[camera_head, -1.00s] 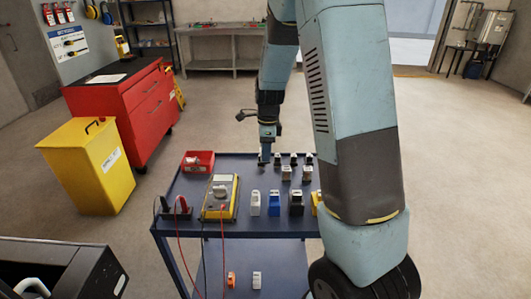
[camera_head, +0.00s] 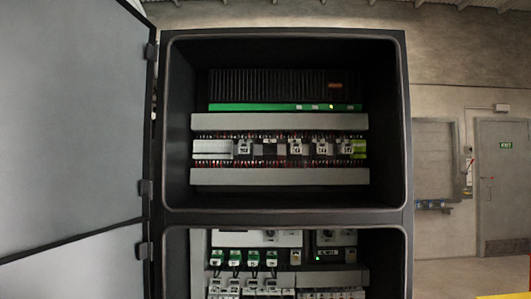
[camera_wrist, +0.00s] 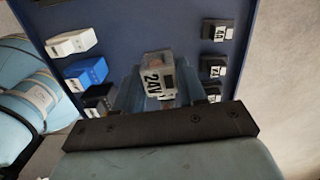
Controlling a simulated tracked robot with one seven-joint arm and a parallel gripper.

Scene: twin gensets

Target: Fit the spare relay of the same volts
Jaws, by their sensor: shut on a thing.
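My gripper (camera_wrist: 157,98) shows in the wrist view, with its two fingers shut on a clear-topped relay (camera_wrist: 156,73) whose label appears to read 24V. The relay is over the blue trolley top; I cannot tell whether it is clear of it. In the head view an open cabinet (camera_head: 284,121) has a rail with several white-labelled relays (camera_head: 296,147). Between the leftmost relay and the others is a darker spot (camera_head: 270,148) that looks like a socket with no relay. The labels on the rail are too small to read. My gripper is outside the head view.
In the wrist view, white (camera_wrist: 71,44) and blue (camera_wrist: 86,73) blocks stand left of the relay. Several dark labelled blocks (camera_wrist: 218,30) line the right. The cabinet door (camera_head: 75,120) stands open at left. A lower bay (camera_head: 285,265) holds green-topped devices.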

